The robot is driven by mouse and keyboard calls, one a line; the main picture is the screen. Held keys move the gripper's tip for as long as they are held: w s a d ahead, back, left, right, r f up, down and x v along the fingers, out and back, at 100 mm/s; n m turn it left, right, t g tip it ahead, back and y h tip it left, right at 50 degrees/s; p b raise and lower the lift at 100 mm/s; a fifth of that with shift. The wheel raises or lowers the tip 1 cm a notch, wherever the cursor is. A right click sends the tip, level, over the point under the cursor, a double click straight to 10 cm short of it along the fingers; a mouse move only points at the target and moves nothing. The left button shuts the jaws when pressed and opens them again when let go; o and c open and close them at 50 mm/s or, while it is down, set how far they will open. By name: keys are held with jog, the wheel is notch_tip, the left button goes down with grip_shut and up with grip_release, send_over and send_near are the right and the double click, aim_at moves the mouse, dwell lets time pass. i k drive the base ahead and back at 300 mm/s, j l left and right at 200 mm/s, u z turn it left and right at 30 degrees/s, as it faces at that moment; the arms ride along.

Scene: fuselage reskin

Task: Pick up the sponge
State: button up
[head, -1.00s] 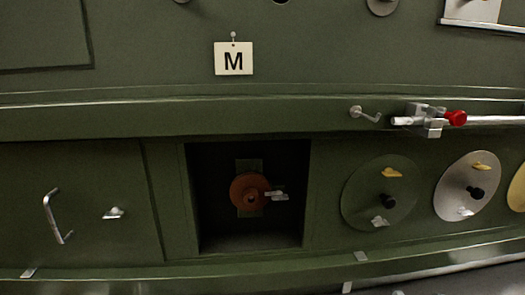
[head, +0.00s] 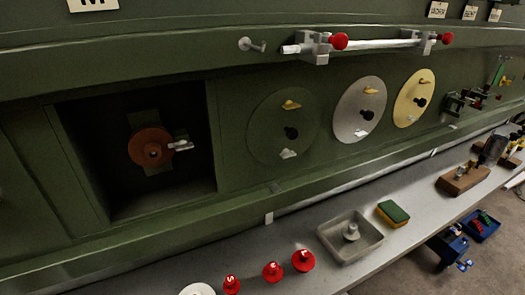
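The sponge (head: 393,213) is a small block with a green top and a yellow lower layer. It lies on the grey bench (head: 328,217), just right of a square grey tray, and shows in the lower right of the head view. Nothing covers it. My gripper is not in the head view.
The grey tray (head: 376,246) holds a small pale knobbed piece. Red lettered knobs (head: 273,271) stand left of it. A wooden block (head: 463,180) lies farther right. The green wall (head: 235,110) with round discs and an open recess rises behind the bench. Blue bins (head: 481,225) sit beyond the front edge.

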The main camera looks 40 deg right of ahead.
aim_at(389, 211)
jog(key=z, duration=1.2)
